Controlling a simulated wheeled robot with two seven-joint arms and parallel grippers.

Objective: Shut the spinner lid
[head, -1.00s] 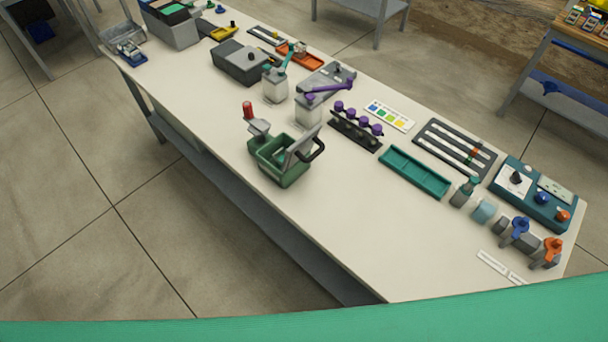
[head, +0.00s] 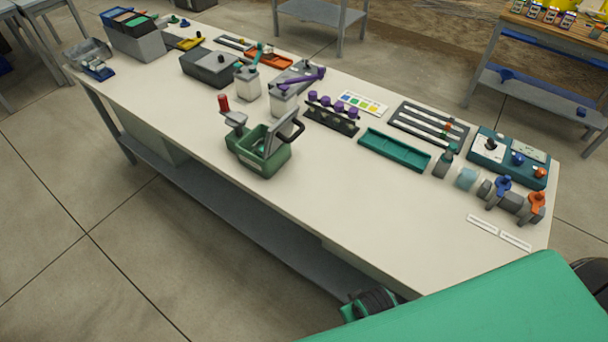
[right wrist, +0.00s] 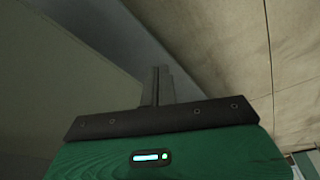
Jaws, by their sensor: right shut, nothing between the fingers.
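The spinner appears to be the green box (head: 262,157) near the front edge of the bench, in the middle of the head view. Its grey lid (head: 281,133) stands raised and tilted, with a black loop handle (head: 298,128) on its right side. A red-knobbed lever (head: 225,106) rises at its left. In the right wrist view my right gripper (right wrist: 162,72) is shut and empty, with floor and grey surfaces around it and no spinner in sight. My left gripper cannot be made out in either view.
The long cream bench (head: 340,215) has free room in front and right of the spinner. White jars (head: 283,101), a rack of purple knobs (head: 332,113) and a teal tray (head: 394,151) stand behind and to the right. A grey lower shelf (head: 240,215) runs underneath.

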